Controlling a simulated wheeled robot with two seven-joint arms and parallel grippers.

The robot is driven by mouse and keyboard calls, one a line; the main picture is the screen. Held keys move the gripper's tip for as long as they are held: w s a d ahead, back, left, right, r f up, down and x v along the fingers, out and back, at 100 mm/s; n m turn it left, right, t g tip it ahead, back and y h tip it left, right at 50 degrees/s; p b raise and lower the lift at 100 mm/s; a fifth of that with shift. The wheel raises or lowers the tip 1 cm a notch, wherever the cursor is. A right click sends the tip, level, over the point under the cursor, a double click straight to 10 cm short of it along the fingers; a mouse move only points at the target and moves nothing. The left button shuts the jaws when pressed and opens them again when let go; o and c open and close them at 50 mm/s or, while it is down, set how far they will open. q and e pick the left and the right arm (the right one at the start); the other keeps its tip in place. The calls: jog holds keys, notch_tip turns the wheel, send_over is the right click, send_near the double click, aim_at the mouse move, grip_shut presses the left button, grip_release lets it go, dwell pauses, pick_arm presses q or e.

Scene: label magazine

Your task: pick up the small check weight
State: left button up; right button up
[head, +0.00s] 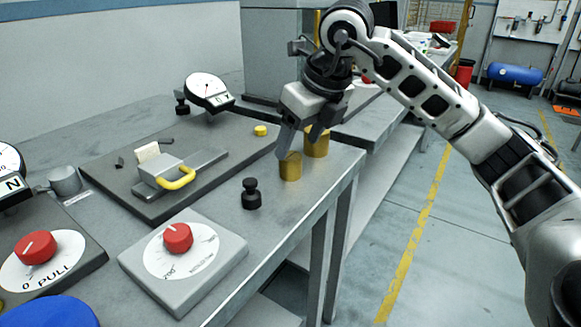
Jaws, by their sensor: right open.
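Two brass cylinders stand upright on the grey bench by its right edge: a smaller one (290,167) in front and a larger one (317,143) behind it. They look like check weights; the smaller matches the small check weight. My right gripper (300,139) is open and points down just above them. One finger is by the top of the smaller cylinder, the other overlaps the larger one. I cannot tell whether they touch. My left gripper is out of view.
A black knobbed piece (251,196) stands left of the smaller cylinder. A dark plate (225,159) carries a yellow-handled clamp (176,178) and a small yellow disc (260,130). A red-knobbed dial box (185,262) sits in front. A dial gauge (207,90) stands behind.

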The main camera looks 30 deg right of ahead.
aim_at(291, 155)
jog(key=x, duration=0.5)
jog(key=shift+w+a+f, duration=0.1)
jog(key=shift+w+a, duration=0.1)
jog(key=shift+w, duration=0.05)
grip_shut()
